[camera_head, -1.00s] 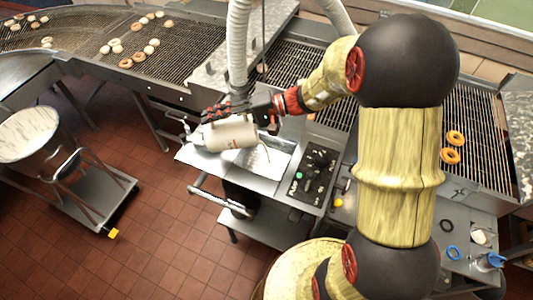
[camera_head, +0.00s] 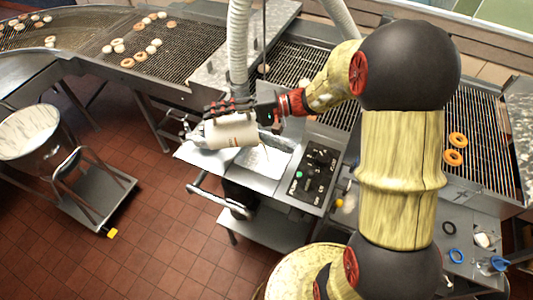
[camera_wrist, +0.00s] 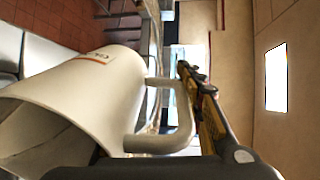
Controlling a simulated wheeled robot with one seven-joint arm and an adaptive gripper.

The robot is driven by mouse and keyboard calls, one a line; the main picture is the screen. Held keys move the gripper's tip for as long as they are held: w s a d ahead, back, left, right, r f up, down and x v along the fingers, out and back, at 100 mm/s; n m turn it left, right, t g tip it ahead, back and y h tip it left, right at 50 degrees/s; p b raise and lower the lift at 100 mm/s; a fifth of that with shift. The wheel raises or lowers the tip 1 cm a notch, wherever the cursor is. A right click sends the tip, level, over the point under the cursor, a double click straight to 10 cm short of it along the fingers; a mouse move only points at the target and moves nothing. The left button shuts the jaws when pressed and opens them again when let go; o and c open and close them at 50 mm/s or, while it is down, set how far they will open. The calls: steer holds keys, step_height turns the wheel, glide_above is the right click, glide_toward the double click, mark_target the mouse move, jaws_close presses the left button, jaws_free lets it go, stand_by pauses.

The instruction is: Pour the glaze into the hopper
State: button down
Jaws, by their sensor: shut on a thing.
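A white pitcher (camera_head: 232,131) is held tilted on its side over the hopper (camera_head: 268,162), a metal basin with white glaze in it. My gripper (camera_head: 228,106) is shut on the pitcher's handle. In the wrist view the pitcher (camera_wrist: 82,95) shows its wide open rim at the lower left and an orange label. Its handle (camera_wrist: 183,115) lies against my gripper (camera_wrist: 200,90). I cannot tell how much glaze is inside the pitcher, or whether any is flowing out.
A control panel (camera_head: 316,172) with knobs sits right of the hopper. A conveyor with doughnuts (camera_head: 140,45) runs at the back left. A drum (camera_head: 32,135) on a trolley stands at left. A white hose (camera_head: 239,50) hangs behind my gripper. Red floor lies open in front.

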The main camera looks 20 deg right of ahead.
steer(key=shift+d+y+b, duration=0.3)
steer(key=shift+d+b, duration=0.05)
steer(key=shift+b, duration=0.4)
steer(key=shift+s, duration=0.1)
